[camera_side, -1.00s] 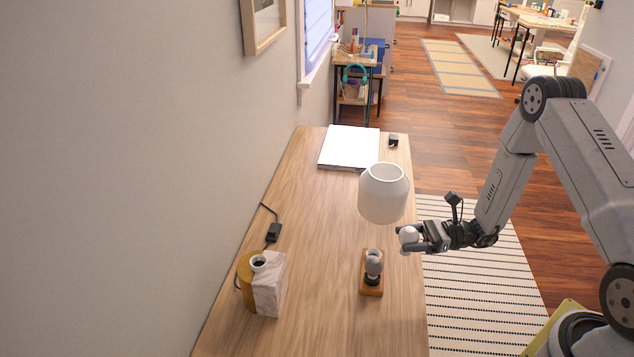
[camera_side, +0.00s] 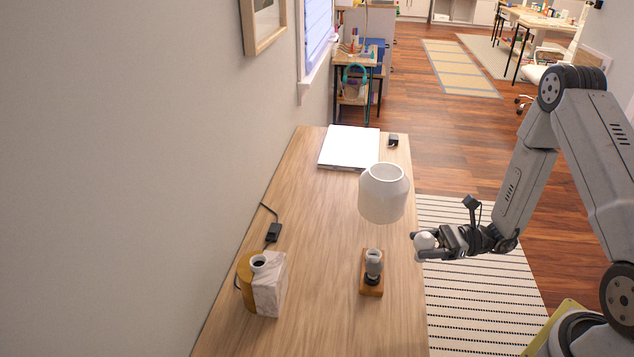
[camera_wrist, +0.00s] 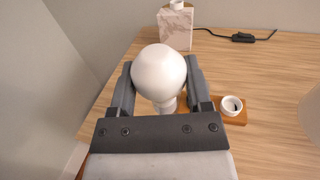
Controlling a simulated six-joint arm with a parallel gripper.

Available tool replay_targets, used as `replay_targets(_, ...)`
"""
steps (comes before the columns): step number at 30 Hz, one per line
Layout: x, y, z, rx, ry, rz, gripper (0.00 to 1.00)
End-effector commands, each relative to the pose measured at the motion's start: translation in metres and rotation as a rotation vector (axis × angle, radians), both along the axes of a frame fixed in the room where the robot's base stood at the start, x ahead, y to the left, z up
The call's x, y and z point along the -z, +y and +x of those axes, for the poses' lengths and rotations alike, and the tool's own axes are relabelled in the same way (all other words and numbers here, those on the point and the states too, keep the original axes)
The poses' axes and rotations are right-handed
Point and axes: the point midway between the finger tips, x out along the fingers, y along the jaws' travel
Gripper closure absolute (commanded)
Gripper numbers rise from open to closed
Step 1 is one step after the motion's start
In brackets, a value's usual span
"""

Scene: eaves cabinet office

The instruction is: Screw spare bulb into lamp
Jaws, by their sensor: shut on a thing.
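My gripper (camera_side: 425,247) is shut on a round white bulb (camera_side: 424,241), just past the table's right edge in the side view. In the wrist view the bulb (camera_wrist: 159,75) sits between the two dark fingers, its narrow neck toward me. The lamp base (camera_side: 268,285), part marble and part wood, stands at the table's left with an open round socket (camera_side: 258,262) on top. The wrist view shows its marble body (camera_wrist: 175,30) beyond the bulb. A white shade (camera_side: 383,195) stands apart on the table.
A black cord with a switch (camera_side: 273,232) lies behind the lamp. A white laptop-like slab (camera_side: 348,147) lies at the far end.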

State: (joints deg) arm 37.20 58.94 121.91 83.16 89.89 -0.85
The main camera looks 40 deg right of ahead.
Motion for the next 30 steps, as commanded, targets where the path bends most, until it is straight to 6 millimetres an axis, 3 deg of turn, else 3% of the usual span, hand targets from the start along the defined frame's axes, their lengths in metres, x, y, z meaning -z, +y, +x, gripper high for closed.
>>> replay_targets(8, 0.001, 0.002, 0.004, -0.001, 0.000, 0.000, 0.74)
replay_targets(14, 0.003, 0.011, 0.022, -0.009, -0.001, -0.001, 0.74)
replay_targets(22, 0.006, 0.042, 0.072, -0.016, -0.003, -0.001, 0.74)
replay_targets(30, -0.001, 0.094, 0.127, -0.015, -0.004, 0.000, 0.74)
